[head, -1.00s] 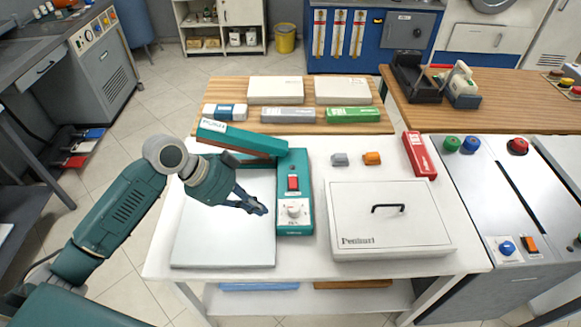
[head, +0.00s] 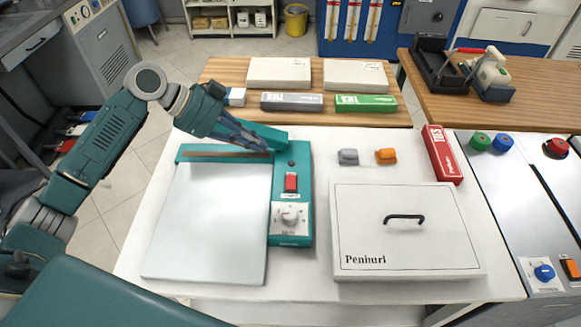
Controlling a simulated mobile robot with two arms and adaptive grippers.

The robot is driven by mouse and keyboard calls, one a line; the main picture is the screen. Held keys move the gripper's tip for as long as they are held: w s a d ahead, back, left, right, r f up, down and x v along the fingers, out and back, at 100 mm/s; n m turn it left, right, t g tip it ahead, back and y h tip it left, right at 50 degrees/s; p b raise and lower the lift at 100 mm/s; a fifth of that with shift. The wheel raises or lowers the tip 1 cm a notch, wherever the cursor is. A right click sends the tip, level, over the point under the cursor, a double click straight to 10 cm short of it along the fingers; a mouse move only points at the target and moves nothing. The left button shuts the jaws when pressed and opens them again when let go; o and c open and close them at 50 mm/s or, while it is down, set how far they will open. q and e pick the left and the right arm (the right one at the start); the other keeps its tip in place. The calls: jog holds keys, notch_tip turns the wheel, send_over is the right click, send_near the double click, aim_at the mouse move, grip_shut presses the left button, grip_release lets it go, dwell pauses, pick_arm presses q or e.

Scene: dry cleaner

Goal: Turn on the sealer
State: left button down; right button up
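The sealer is a teal machine (head: 292,162) on the white table, with a pale flat plate (head: 208,222) at its left. On its right-hand housing are a red rocker switch (head: 291,182) and, below it, a white dial (head: 290,216). Its raised teal sealing arm (head: 272,133) slants up to the left at the back, partly hidden by my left gripper. My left gripper (head: 266,150) is over the back of the sealer, up and left of the red switch. Its dark fingers look close together and hold nothing I can see; contact with the arm is unclear. My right gripper is out of view.
Right of the sealer are a white lidded box (head: 405,262) with a black handle, small grey (head: 348,157) and orange (head: 386,156) items, and a red box (head: 442,154). Several boxes sit on the wooden table (head: 232,70) behind. A control panel (head: 500,190) stands at right.

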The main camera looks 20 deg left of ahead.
pick_arm(q)
jog(key=f, duration=0.1)
jog(key=p, duration=0.3)
send_over(288, 175)
jog(key=f, duration=0.4)
jog(key=s+f, duration=0.1)
jog(key=f, duration=0.1)
jog(key=shift+d+f, duration=0.15)
jog(key=shift+f, duration=0.2)
jog(key=f, duration=0.2)
jog(key=w+f, duration=0.1)
jog(key=f, duration=0.1)
jog(key=shift+a+p, duration=0.2)
jog(key=shift+p, duration=0.2)
jog(key=shift+f, duration=0.15)
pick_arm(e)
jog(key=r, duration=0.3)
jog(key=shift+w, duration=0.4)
